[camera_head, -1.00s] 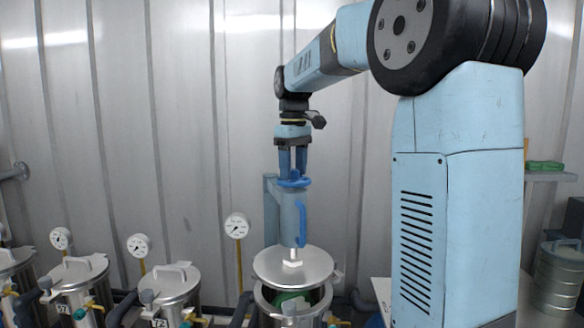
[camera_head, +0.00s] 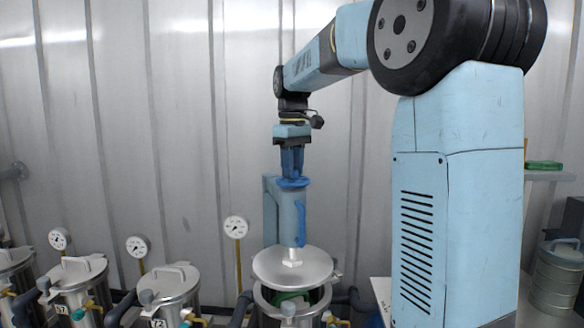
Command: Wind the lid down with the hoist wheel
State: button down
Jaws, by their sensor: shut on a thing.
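The blue hoist wheel (camera_head: 292,183) sits on top of the blue-grey hoist body (camera_head: 289,215). My gripper (camera_head: 292,172) points straight down and is shut on the hoist wheel from above. The round metal lid (camera_head: 293,266) hangs level from the hoist by a short white stem. It is above the open vessel (camera_head: 291,305), with a gap between them through which something green shows. The vessel's lower part is cut off by the frame's bottom edge.
Closed lidded vessels (camera_head: 172,287) stand to the left with pressure gauges (camera_head: 137,246) and pipes behind. Another gauge (camera_head: 236,227) stands just left of the hoist. A metal canister (camera_head: 557,277) is at the far right. A corrugated wall is close behind.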

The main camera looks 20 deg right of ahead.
jog(key=m, duration=1.2)
jog(key=shift+m, duration=0.3)
jog(key=m, duration=1.2)
jog(key=shift+r+m, duration=0.1)
jog(key=shift+m, duration=0.2)
jog(key=m, duration=0.4)
jog(key=shift+m, duration=2)
